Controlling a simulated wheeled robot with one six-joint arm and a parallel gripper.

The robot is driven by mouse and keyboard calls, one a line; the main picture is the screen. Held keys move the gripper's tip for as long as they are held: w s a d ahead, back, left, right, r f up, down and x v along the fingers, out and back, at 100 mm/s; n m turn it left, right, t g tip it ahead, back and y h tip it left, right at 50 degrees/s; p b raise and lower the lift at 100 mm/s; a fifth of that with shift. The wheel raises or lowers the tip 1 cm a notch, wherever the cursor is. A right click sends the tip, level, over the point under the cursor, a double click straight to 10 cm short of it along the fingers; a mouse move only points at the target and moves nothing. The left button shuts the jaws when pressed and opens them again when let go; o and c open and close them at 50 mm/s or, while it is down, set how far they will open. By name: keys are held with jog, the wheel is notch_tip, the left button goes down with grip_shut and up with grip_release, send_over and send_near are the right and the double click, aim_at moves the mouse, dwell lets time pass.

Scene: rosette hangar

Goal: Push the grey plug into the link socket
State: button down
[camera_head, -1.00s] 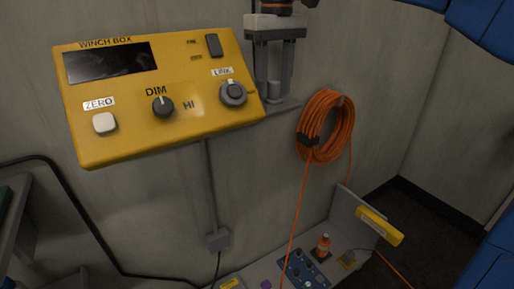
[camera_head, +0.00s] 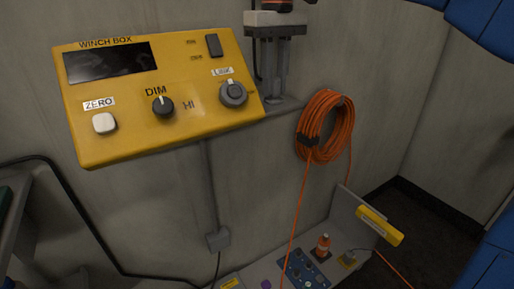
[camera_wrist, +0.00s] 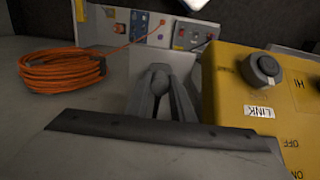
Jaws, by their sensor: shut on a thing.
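The yellow winch box (camera_head: 130,130) is on the wall at the left in the head view. Its link socket (camera_head: 233,93) is a round grey ring at the box's right end, under the LINK label. It also shows in the wrist view (camera_wrist: 262,68), to the right of my gripper. My gripper (camera_head: 275,88) points down just right of the box, over a small grey ledge. Its fingers are shut on the grey plug (camera_wrist: 158,80), whose rounded end shows between them in the wrist view. The fingers hide most of the plug, and it is apart from the socket.
The box also carries a dim knob (camera_head: 163,107), a white zero button (camera_head: 104,123) and a dark switch (camera_head: 213,45). A coiled orange cable (camera_head: 326,126) hangs on the wall to the right.

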aim_at(275, 78)
jog(key=shift+r, duration=2.6)
jog(key=s+a+r+n+t+y, duration=0.2)
jog(key=s+n+t+y, duration=0.15)
jog(key=s+n, duration=0.4)
jog(key=s+a+r+n+t+y, duration=0.15)
jog(key=s+n+t, duration=0.35)
jog(key=s, duration=0.6)
jog(key=shift+m+g, duration=0.25)
jog(key=shift+x, duration=2.7)
jog(key=shift+w+a+f, duration=0.1)
jog(key=shift+w+f, duration=0.1)
jog(key=shift+f, duration=0.1)
jog(key=c, duration=1.5)
grip_release()
